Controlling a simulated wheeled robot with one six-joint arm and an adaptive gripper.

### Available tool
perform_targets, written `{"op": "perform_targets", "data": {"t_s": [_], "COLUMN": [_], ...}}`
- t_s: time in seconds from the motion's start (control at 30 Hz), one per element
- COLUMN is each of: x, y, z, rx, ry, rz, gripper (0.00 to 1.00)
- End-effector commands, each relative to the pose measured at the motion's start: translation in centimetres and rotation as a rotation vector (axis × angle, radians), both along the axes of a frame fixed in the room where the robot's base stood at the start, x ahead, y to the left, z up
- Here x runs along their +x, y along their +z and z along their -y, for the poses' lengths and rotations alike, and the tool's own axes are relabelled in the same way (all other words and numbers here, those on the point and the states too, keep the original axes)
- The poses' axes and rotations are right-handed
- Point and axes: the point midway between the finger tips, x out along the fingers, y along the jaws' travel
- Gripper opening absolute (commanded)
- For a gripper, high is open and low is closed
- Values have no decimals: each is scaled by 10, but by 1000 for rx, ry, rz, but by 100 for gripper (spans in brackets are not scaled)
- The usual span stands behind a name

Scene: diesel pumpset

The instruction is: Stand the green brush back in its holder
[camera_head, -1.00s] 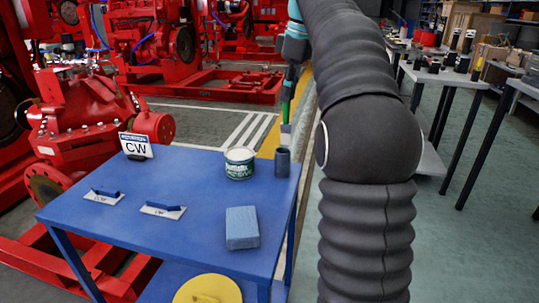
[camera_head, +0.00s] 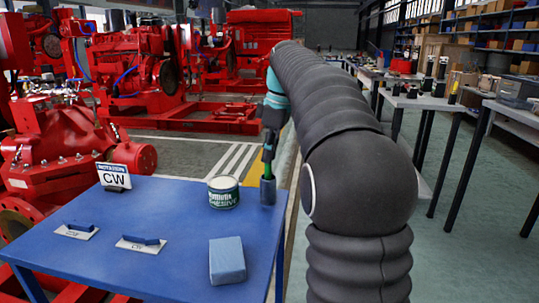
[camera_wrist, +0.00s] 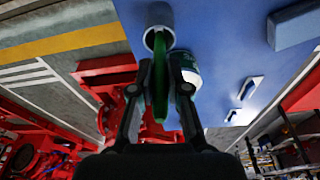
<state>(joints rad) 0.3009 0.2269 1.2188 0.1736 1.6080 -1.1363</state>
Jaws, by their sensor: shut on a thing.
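The green brush (camera_head: 267,170) is upright between my gripper and the dark grey holder, at the back right corner of the blue table. My gripper (camera_head: 268,154) is shut on the brush, above the holder. In the wrist view the brush (camera_wrist: 160,85) runs between the two fingers (camera_wrist: 160,70) to the mouth of the holder (camera_wrist: 149,40). Its far end overlaps the mouth; how deep it sits is hidden. The cup-shaped holder (camera_head: 268,192) stands upright on the table.
A green and white tin (camera_head: 224,193) stands close left of the holder. A blue block (camera_head: 227,261), two small plates with blue handles (camera_head: 141,243) and a CW sign (camera_head: 114,176) are on the blue table (camera_head: 180,210). Red pump machinery (camera_head: 70,150) stands behind and left.

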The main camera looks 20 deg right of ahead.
Motion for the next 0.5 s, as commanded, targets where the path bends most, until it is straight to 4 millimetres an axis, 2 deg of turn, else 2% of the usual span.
{"op": "perform_targets", "data": {"t_s": [0.13,0.17,0.23,0.5], "x": [0,0,0,0], "y": [-3,-3,-3,-2], "z": [0,0,0,0], "rx": [2,1,2,0], "ry": [0,0,0,0], "rz": [-7,-7,-7,-5], "gripper": [0,23,40,40]}}
